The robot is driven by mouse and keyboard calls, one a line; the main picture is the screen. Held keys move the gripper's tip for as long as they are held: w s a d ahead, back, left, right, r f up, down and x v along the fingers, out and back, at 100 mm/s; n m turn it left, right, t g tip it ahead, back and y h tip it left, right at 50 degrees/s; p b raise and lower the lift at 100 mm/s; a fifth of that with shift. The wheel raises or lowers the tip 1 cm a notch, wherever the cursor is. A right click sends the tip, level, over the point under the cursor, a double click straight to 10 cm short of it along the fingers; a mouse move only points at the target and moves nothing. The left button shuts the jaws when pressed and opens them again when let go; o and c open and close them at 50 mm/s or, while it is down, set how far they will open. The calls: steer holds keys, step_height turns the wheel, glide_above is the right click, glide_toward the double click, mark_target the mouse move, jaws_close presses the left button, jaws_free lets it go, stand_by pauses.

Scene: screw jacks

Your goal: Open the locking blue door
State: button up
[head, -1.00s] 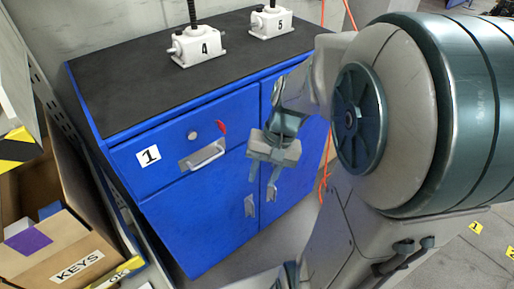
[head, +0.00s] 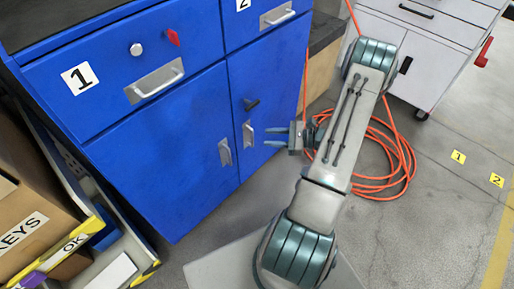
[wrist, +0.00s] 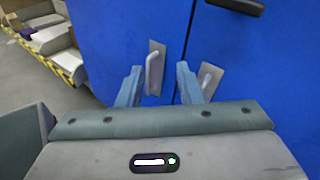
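The blue cabinet (head: 140,150) has two lower doors. The right door (head: 280,95) carries a black lock lever (head: 252,104) and, below it, a grey pull handle (head: 248,134). The left door (head: 170,165) has its own handle (head: 225,152) near the seam. Both doors look shut. My gripper (head: 268,137) is open and empty in front of the right door, fingers toward the cabinet. In the wrist view, the left door's handle (wrist: 153,70) shows between my fingers (wrist: 159,72), and the right door's handle (wrist: 208,78) lies beyond the right finger. The lever (wrist: 238,6) is at the top.
Drawers sit above the doors, with a red key-like piece (head: 173,38) on the left one. Cardboard boxes (head: 30,185) stand at left. An orange cable (head: 385,190) coils on the floor at right, near a white drawer cabinet (head: 440,50).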

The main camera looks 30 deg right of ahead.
steer(key=s+d+f+m+t+h+b, duration=0.2)
steer(key=d+f+m+t+h+b, duration=0.3)
steer(key=f, duration=0.7)
steer(key=w+a+m+y, duration=0.1)
steer(key=w+a, duration=0.5)
steer(key=w, duration=0.5)
steer(key=shift+w+f+m+t, duration=0.15)
steer(key=shift+w+m+t, duration=0.15)
steer(key=shift+w+t, duration=0.1)
steer(key=shift+d, duration=0.1)
